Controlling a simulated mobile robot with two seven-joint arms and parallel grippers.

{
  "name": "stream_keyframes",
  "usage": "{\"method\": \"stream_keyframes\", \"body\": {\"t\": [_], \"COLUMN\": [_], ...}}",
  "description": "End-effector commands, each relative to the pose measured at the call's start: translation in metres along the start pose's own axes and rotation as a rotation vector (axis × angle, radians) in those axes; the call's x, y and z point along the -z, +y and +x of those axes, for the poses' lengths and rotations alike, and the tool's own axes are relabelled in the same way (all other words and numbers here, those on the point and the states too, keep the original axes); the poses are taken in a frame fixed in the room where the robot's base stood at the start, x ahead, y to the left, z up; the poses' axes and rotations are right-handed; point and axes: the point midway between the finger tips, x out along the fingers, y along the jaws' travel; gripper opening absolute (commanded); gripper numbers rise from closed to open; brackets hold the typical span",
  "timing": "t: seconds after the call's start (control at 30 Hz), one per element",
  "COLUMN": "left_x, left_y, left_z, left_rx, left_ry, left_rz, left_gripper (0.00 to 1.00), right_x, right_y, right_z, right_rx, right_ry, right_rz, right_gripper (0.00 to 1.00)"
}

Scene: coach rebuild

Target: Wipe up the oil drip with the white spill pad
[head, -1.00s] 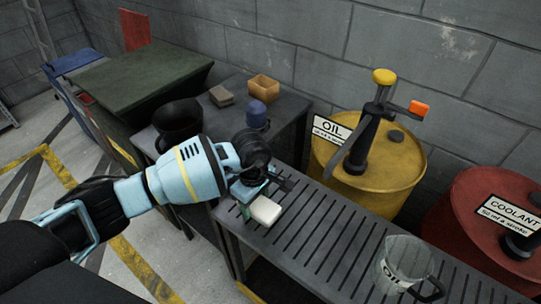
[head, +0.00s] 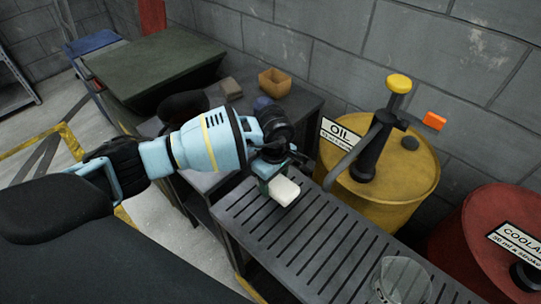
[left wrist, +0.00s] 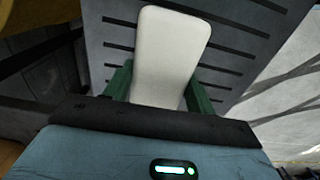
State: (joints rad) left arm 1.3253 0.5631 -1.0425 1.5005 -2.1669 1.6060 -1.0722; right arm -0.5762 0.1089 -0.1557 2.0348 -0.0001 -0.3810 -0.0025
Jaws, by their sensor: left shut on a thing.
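The white spill pad (head: 284,190) is a small pale block at the left end of the slatted grey bench top (head: 300,245). My left gripper (head: 276,178) is shut on it, and the pad sticks out beyond the fingers. In the left wrist view the pad (left wrist: 170,50) stands between the two green fingers (left wrist: 158,88), with the slatted top behind it. I cannot tell whether the pad touches the top. I cannot make out the oil drip in either view. My right gripper is not in view.
A yellow oil drum (head: 400,200) with a hand pump stands behind the bench, a red coolant drum (head: 478,240) to its right. A clear jug (head: 403,282) stands on the bench's right part. A side table behind holds a tan box (head: 275,82) and a grey block (head: 231,88).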

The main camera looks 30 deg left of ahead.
Motion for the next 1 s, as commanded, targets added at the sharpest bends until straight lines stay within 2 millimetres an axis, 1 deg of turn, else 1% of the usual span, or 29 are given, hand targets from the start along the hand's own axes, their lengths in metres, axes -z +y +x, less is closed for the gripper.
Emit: {"method": "stream_keyframes", "body": {"t": [0.03,0.33,0.6,0.7,1.0], "left_x": [0.002,0.006,0.009,0.009,0.009], "left_y": [0.000,-0.002,-0.004,-0.004,-0.005], "left_z": [-0.008,-0.035,-0.058,-0.060,-0.059], "left_rx": [-0.003,-0.003,-0.002,0.000,0.002], "left_ry": [0.003,0.003,0.002,0.002,0.001], "left_rz": [-0.003,-0.012,-0.020,-0.021,-0.021], "left_gripper": [0.34,0.34,0.34,0.34,0.34], "right_x": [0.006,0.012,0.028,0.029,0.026], "right_y": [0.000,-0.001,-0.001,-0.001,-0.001], "right_z": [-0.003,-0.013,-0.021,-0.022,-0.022], "right_rx": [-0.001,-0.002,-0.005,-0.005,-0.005], "right_ry": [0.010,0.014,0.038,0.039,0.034], "right_rz": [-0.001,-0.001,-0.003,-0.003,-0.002], "right_gripper": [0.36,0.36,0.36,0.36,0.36]}}
